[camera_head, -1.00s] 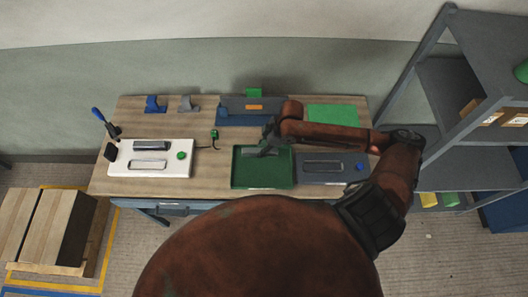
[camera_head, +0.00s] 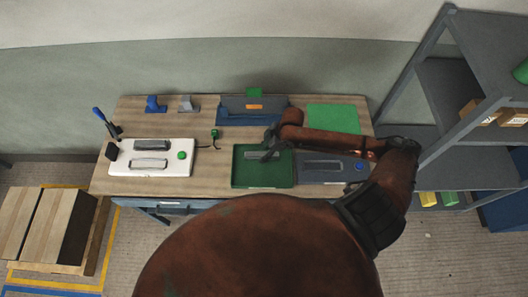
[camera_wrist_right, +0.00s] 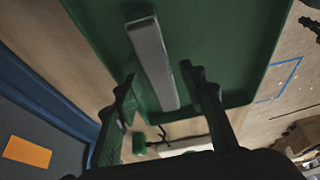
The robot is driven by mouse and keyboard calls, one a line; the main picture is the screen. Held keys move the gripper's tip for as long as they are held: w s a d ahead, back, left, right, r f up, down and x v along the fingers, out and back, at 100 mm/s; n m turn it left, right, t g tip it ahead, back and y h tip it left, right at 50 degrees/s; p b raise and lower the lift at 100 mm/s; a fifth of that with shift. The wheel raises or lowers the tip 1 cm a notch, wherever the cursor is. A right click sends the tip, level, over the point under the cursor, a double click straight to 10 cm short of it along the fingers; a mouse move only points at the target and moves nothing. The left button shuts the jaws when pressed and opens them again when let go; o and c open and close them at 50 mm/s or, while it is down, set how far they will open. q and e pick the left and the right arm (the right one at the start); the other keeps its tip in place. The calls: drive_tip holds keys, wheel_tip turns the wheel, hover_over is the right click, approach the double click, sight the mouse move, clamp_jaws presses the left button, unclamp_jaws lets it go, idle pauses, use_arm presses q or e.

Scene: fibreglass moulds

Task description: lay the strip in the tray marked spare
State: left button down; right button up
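A long pale grey strip (camera_wrist_right: 152,60) lies in the shallow green tray (camera_wrist_right: 220,45), clear of its walls in the right wrist view. The tray also shows in the head view (camera_head: 262,180), at the front middle of the table; I cannot read any marking on it. My right gripper (camera_head: 268,153) is over the tray. In the right wrist view the gripper (camera_wrist_right: 159,72) has its fingers spread on either side of the strip, with gaps beside it. The gripper hides part of the strip in the head view. My left gripper is out of view.
A white mould (camera_head: 128,168) with a green button is at left, a dark grey mould (camera_head: 310,178) with a blue button right of the tray. A blue holder (camera_head: 232,119) with an orange label and a green mat (camera_head: 335,115) are behind. Shelves (camera_head: 440,130) stand at right.

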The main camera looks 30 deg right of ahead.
drive_tip(key=shift+r, duration=0.15)
drive_tip(key=v, duration=1.2)
